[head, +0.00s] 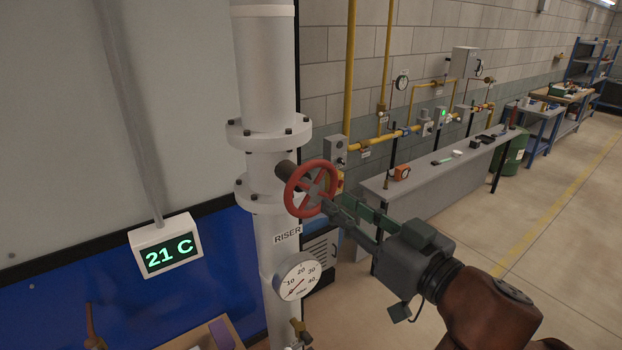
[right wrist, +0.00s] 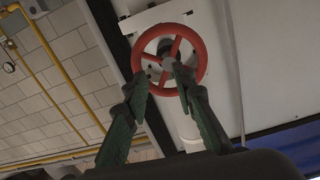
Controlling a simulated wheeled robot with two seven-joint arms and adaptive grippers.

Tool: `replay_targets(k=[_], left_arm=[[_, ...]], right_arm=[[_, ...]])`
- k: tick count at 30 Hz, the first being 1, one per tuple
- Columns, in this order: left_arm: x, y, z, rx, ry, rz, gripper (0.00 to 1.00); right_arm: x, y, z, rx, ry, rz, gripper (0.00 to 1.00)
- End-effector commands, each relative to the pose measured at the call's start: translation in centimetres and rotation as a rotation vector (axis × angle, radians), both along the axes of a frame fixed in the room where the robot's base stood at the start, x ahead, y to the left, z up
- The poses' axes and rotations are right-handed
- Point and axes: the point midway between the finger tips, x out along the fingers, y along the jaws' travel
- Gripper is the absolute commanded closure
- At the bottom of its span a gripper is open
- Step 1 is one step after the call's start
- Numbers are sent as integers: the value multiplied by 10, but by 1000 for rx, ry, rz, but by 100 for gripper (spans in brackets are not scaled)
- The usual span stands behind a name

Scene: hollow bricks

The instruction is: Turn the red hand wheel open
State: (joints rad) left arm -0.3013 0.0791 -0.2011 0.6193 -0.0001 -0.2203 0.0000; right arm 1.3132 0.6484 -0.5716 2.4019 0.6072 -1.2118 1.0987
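The red hand wheel (head: 290,194) sits on a dark stem on the white riser pipe (head: 266,150), facing right. In the right wrist view the whole red wheel (right wrist: 202,60) shows ahead of the fingers, with its spokes and dark hub. My right gripper (head: 335,203) reaches in from the lower right, its tips at the wheel's lower right rim. In the right wrist view the two green fingers of the right gripper (right wrist: 161,80) stand apart, one either side of the lower left rim. I cannot tell whether they touch it. My left gripper is not in view.
A round gauge (head: 297,277) is on the riser below the wheel, under a RISER label (head: 288,235). A 21 C display (head: 166,246) hangs on the left. A grey bench (head: 430,185) stands behind my right arm. The floor at right is clear.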

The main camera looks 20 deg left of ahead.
Motion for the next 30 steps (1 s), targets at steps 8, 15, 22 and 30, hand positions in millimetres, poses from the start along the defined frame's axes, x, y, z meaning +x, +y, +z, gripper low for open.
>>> replay_targets(k=[8, 15, 22, 30], left_arm=[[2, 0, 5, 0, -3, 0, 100], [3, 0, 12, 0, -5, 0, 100], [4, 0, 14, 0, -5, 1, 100], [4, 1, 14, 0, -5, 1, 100]], right_arm=[[-3, 22, 6, -11, -11, 15, 76], [20, 51, 7, -9, -12, 15, 76], [32, 65, 7, -8, -14, 14, 76], [32, 65, 6, -8, -14, 15, 76]])
